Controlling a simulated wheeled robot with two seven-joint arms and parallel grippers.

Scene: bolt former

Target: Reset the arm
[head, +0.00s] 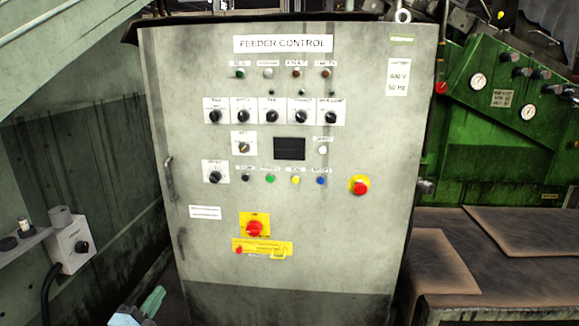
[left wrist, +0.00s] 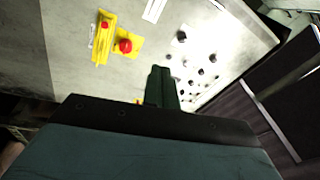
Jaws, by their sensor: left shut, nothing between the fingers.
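My left gripper (head: 152,303) shows at the bottom left of the head view, low in front of the grey feeder control cabinet (head: 330,240). Its green fingers are together with nothing between them. In the left wrist view the shut fingers (left wrist: 160,84) point toward the cabinet front (left wrist: 215,50), which appears turned in that view. I cannot tell the exact gap, but no contact shows. The red main switch (head: 254,229) on its yellow plate also shows in the left wrist view (left wrist: 125,46). My right gripper is in neither view.
A red emergency button (head: 359,186) sits at the cabinet's right side. A door handle (head: 169,178) is on its left edge. A small grey switch box (head: 70,241) stands at the left. A green machine (head: 500,120) and a brown-topped table (head: 520,235) are at the right.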

